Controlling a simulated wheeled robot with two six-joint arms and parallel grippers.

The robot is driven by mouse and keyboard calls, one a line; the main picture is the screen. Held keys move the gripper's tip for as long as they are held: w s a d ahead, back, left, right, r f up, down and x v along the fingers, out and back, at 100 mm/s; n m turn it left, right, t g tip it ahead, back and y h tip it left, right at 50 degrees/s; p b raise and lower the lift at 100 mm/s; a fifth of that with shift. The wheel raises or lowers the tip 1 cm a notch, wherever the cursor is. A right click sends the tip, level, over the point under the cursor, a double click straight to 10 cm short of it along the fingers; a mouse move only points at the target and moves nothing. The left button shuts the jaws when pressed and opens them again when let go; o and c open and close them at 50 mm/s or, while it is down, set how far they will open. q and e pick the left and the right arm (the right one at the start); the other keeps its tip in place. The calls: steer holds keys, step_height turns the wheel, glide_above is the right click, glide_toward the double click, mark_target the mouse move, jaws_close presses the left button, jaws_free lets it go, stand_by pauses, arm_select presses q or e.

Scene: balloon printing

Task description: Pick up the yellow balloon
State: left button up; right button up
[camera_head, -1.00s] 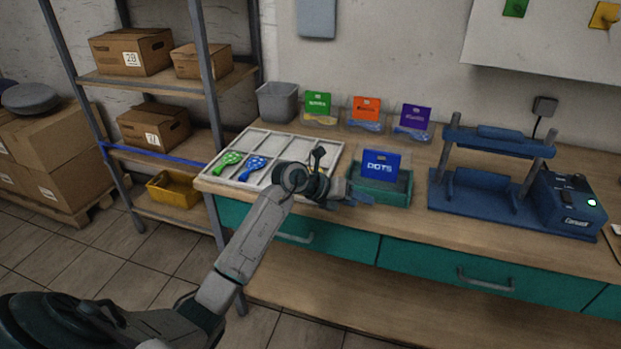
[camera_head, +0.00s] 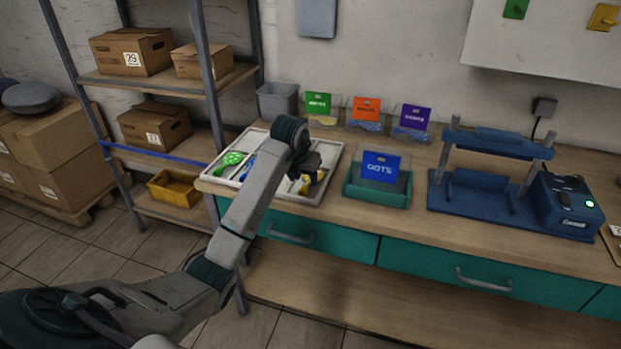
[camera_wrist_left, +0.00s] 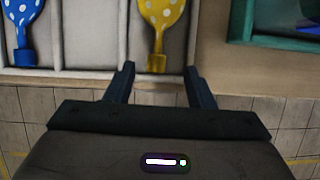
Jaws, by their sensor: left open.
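The yellow balloon (camera_wrist_left: 158,22) with white dots lies flat in a compartment of the white divided tray (camera_wrist_left: 85,74). Its neck points toward the tray's front edge in the left wrist view. In the head view a little of the yellow balloon (camera_head: 306,184) shows below my left gripper (camera_head: 314,172), which partly covers it. My left gripper is open and empty; in the left wrist view its two fingers (camera_wrist_left: 158,82) stand apart, just short of the balloon's neck end, one to each side. My right gripper is not in view.
A blue dotted balloon (camera_wrist_left: 25,25) and a green one (camera_head: 231,159) lie in compartments to the left. The teal bin (camera_head: 377,192) with a blue DOTS card stands right of the tray. A blue press (camera_head: 480,195) stands farther right. Bare tabletop lies between bin and press.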

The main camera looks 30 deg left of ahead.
mark_target(304, 187)
arm_select(q)
steer(key=p+x, duration=0.1)
steer(key=x, duration=0.3)
steer(key=shift+s+a+f+p, duration=0.15)
steer(key=shift+a+f+p, duration=0.1)
steer(key=shift+p, duration=0.1)
steer(key=shift+f, duration=0.25)
steer(key=c, duration=0.9)
steer(key=shift+o, duration=0.2)
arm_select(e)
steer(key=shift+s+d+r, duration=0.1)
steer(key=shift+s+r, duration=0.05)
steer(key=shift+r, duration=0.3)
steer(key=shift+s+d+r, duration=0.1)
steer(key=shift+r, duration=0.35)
